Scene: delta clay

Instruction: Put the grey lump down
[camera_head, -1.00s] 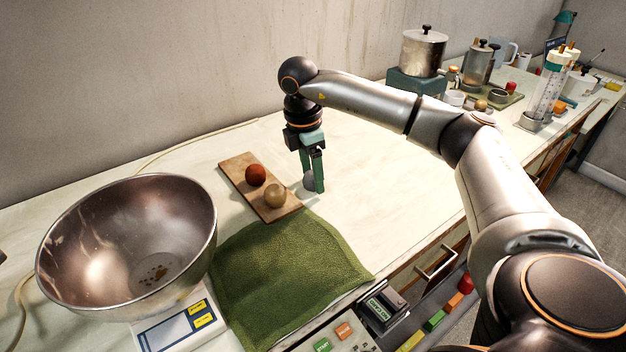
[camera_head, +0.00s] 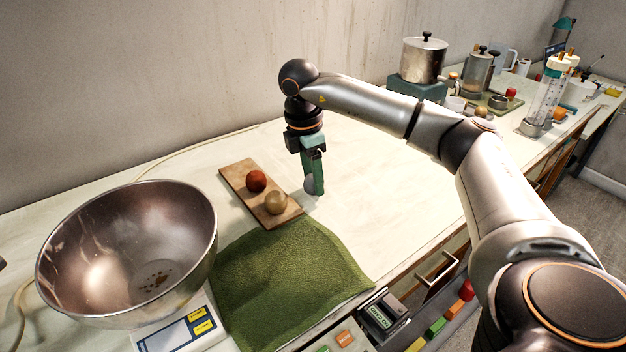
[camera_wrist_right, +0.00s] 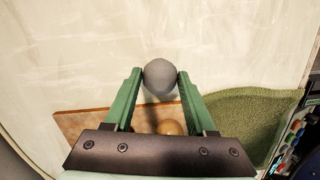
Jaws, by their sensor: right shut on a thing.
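The grey lump (camera_wrist_right: 160,76) is a smooth ball between the fingertips of my right gripper (camera_wrist_right: 158,80) in the right wrist view. In the head view my right gripper (camera_head: 314,188) points down just right of the wooden board, and the grey lump (camera_head: 309,185) shows partly behind its fingers. The fingers are shut on the lump. It is at or very near the white table top; I cannot tell whether it touches. My left gripper is not in view.
A wooden board (camera_head: 240,180) holds a red ball (camera_head: 256,181) and a tan ball (camera_head: 275,203). A green cloth (camera_head: 290,275) lies in front. A metal bowl (camera_head: 100,240) sits on a scale (camera_head: 180,335) at left. The table right of the gripper is clear.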

